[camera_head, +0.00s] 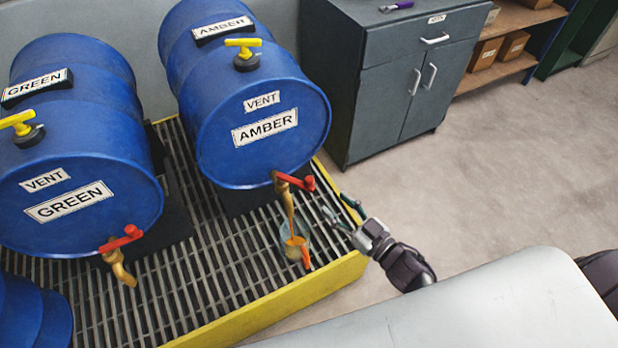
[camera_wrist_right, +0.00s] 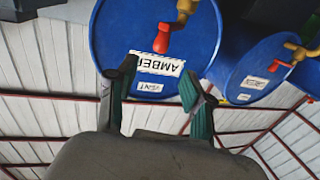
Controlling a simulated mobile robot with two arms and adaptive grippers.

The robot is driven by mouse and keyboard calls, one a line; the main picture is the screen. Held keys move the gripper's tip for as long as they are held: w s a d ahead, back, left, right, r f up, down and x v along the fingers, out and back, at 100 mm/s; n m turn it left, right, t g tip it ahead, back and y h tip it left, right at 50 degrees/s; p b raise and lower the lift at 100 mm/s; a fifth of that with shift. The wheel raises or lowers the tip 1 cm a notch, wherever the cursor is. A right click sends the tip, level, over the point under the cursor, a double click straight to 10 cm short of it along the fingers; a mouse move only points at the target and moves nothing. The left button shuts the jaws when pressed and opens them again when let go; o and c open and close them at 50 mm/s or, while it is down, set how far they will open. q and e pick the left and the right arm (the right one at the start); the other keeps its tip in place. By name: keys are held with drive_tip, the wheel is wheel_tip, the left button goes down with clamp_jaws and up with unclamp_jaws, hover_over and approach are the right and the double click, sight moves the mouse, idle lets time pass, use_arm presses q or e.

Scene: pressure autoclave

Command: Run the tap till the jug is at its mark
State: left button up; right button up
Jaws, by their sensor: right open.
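The blue AMBER drum (camera_head: 262,105) lies on its side with a brass tap (camera_head: 281,186) low on its front. The tap's red lever (camera_head: 308,183) sticks out to the right. An amber stream (camera_head: 291,215) runs from the spout into a clear jug (camera_head: 284,240) on the grating. Amber liquid shows inside the jug; its level against any mark cannot be told. My right gripper (camera_head: 340,209) is open and empty, right of the jug and below the lever, touching neither. In the right wrist view its fingers (camera_wrist_right: 158,95) stand apart before the drum, with the red lever (camera_wrist_right: 162,38) beyond them. My left gripper is out of view.
The GREEN drum (camera_head: 80,160) lies at the left, its own tap (camera_head: 121,272) showing no flow. A yellow-edged grating (camera_head: 230,275) lies under the drums. A grey cabinet (camera_head: 390,80) stands behind at the right. Open floor (camera_head: 480,170) lies right of the grating.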

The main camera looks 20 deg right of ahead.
sight(312, 182)
drive_tip(key=x, duration=1)
drive_tip(key=shift+w+a, duration=0.2)
drive_tip(key=shift+w, duration=0.15)
clamp_jaws()
